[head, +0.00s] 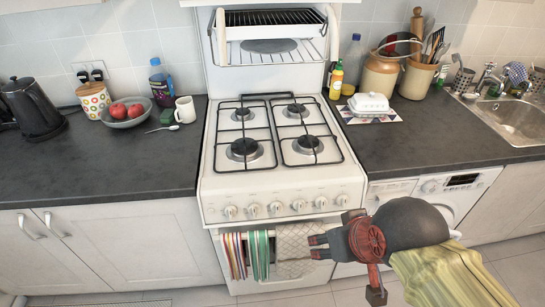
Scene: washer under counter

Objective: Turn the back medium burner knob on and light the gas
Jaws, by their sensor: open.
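The white gas cooker (210,165) stands in the middle of the head view, with several round knobs in a row on its front panel. These include the leftmost knob (230,212), two middle knobs (275,208) (298,205) and the rightmost knob (342,200). I cannot tell which knob serves the back medium burner. The back left burner (243,114) and back right burner (295,110) sit under black pan supports. No flame shows on any burner. My gripper (343,271) is open and empty, below and in front of the right-hand knobs, apart from them.
Striped towels (248,256) and a pale quilted cloth (298,242) hang on the oven front below the knobs. A washer (440,195) stands under the right counter, partly behind my arm. A raised grill (270,45) hangs above the hob. The space over the hob is clear.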

